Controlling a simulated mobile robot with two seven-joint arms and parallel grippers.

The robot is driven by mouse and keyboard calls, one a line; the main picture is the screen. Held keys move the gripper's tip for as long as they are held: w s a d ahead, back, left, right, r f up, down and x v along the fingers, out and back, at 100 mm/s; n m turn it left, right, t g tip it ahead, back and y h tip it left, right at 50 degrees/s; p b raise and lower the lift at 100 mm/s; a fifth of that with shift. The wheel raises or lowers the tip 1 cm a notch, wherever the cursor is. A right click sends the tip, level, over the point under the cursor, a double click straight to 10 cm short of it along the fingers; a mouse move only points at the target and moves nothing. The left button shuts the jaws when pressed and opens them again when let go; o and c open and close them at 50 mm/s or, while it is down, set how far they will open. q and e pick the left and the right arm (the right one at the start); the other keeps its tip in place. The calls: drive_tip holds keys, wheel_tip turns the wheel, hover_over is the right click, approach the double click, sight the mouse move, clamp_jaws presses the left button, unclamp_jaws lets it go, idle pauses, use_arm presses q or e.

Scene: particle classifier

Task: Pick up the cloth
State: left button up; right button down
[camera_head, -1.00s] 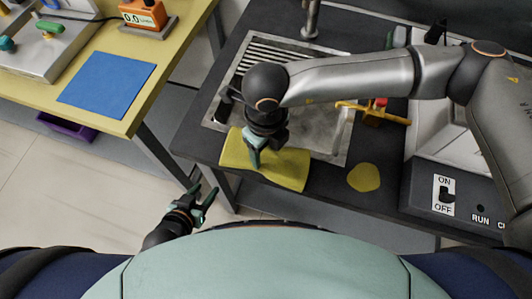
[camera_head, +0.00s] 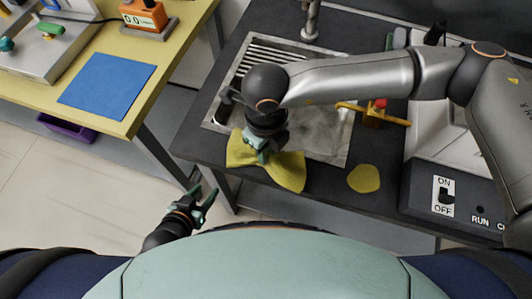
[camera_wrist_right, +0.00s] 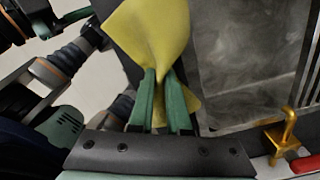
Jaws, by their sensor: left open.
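The yellow cloth (camera_head: 284,171) lies at the front edge of the dark counter, just in front of the sink, and is pinched together near its middle into a bow shape. My right gripper (camera_head: 260,152) comes down on it from above and is shut on it. In the right wrist view the green fingers (camera_wrist_right: 160,90) squeeze the bunched cloth (camera_wrist_right: 150,32) between them. My left gripper (camera_head: 204,198) is open and empty, low in front of the counter, apart from the cloth.
The metal sink (camera_head: 325,130) with its tap (camera_head: 310,20) lies behind the cloth. A flat yellow round piece (camera_head: 363,178) lies to the right on the counter. A machine with an on/off switch (camera_head: 444,196) stands further right. A yellow table with a blue mat (camera_head: 107,85) is at left.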

use_arm(q)
drive_tip(key=r+p, duration=0.5)
drive_tip(key=shift+s+a+r, duration=0.15)
drive_tip(key=shift+a+r, duration=0.05)
drive_tip(key=shift+a, duration=0.15)
use_arm(e)
wheel_tip(320, 180, up, 12)
drive_tip(key=shift+w+f, duration=0.1)
